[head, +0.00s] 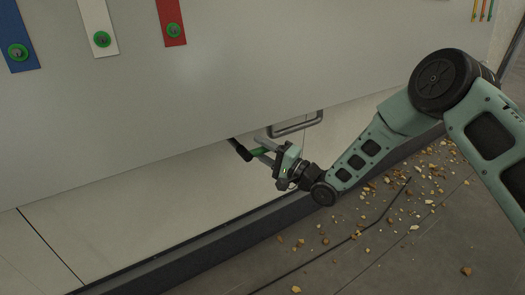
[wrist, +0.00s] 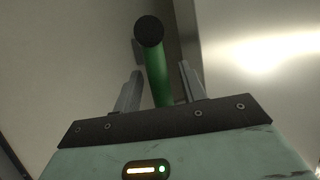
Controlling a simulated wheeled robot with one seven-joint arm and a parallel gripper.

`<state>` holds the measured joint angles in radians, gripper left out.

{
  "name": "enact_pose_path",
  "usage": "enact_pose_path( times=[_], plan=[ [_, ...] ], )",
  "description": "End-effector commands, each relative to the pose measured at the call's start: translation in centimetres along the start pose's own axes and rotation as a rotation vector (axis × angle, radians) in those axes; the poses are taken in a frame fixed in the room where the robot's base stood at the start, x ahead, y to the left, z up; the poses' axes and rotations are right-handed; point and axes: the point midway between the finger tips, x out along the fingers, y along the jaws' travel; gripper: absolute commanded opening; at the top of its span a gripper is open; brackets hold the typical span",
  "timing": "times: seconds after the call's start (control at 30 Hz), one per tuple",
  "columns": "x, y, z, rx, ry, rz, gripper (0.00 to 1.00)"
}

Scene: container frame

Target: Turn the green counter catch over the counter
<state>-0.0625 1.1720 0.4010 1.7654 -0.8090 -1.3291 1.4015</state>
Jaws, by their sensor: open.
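The green counter catch (wrist: 157,78) is a green rod with a round black end. In the wrist view it stands between the two fingers of my gripper (wrist: 160,74), with the black end beyond the fingertips. The fingers are open, with a gap visible on the left; the right finger is close to the rod, and I cannot tell if it touches. Part of the catch is hidden by my gripper.
A metal handle (head: 297,127) sits just right of my gripper at the panel's lower edge. Blue (head: 14,30), white (head: 99,22) and red (head: 170,15) strips with green discs hang at upper left. A dark sill (head: 225,235) runs below; rubble and a cable (head: 335,247) lie on the floor.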

Motion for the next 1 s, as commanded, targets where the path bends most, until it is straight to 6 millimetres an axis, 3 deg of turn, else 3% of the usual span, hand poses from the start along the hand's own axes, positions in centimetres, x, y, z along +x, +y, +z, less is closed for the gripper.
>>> enact_pose_path(
  times=[0.17, 0.3, 0.33, 0.67, 1.0],
  plan=[
    [0.0, 0.0, 0.0, 0.0, 0.0, 0.0, 0.41],
    [0.0, 0.0, 0.0, 0.0, 0.0, 0.0, 0.03],
    [0.0, 0.0, 0.0, 0.0, 0.0, 0.0, 0.0],
    [0.0, -0.3, 0.0, -0.031, -0.008, 0.014, 0.0],
    [0.3, -1.6, 0.0, -0.222, -0.049, 0.094, 0.0]
  ],
)
